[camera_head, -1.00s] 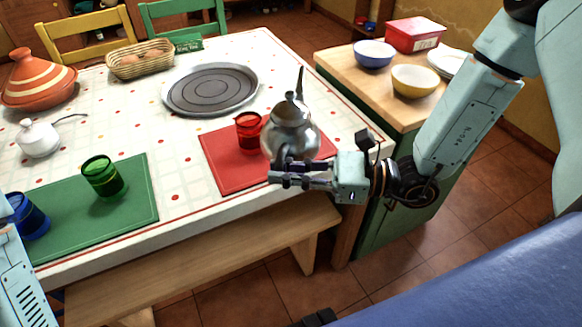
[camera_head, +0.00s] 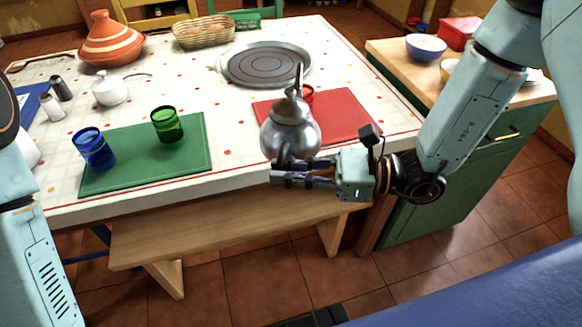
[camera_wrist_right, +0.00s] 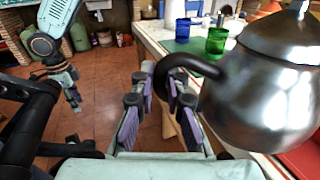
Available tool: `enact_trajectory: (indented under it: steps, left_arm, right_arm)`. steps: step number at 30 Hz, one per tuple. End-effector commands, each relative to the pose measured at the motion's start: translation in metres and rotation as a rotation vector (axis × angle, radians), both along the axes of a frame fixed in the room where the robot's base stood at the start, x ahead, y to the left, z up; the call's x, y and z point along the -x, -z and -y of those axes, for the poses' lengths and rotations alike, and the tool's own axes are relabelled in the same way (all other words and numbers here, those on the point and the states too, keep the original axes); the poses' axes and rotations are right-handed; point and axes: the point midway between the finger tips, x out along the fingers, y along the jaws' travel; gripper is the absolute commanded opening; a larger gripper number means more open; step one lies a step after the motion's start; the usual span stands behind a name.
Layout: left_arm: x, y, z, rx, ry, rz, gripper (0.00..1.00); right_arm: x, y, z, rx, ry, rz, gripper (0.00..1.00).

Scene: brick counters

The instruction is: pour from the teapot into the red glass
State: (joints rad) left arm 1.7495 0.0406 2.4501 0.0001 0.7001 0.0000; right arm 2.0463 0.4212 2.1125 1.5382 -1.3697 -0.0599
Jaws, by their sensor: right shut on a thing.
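The silver teapot (camera_head: 290,128) is held about upright, at the table's front edge in the head view, its thin spout pointing away from me. My right gripper (camera_head: 284,172) is shut on its dark handle; the handle (camera_wrist_right: 178,66) passes between the fingers in the right wrist view, with the teapot body (camera_wrist_right: 265,95) at the right. The red glass (camera_head: 308,96) stands on the red mat (camera_head: 348,112) behind the teapot, which hides most of it. My left gripper (camera_wrist_right: 72,98) shows small in the right wrist view; its opening is unclear.
A blue glass (camera_head: 95,150) and a green glass (camera_head: 167,125) stand on the green mat (camera_head: 140,178). A round grey tray (camera_head: 235,68) lies behind the red mat. A wooden bench (camera_head: 230,225) runs along the front. A counter with bowls (camera_head: 426,47) stands right.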

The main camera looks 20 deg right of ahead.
Motion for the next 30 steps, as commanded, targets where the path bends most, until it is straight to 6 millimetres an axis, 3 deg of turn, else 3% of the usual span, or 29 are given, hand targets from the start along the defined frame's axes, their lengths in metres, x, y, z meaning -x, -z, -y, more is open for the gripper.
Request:
enact_trajectory:
  steps: [20, 30]
  left_arm:
    - [0.000, -0.040, 0.000, 0.000, 0.001, 0.001, 0.40]
    - [0.000, -0.037, 0.000, 0.000, 0.001, 0.000, 0.40]
  right_arm:
    - [0.003, -0.036, -0.003, -0.084, 0.001, -0.179, 0.00]
    - [0.005, -0.035, -0.004, -0.091, -0.001, -0.195, 0.00]
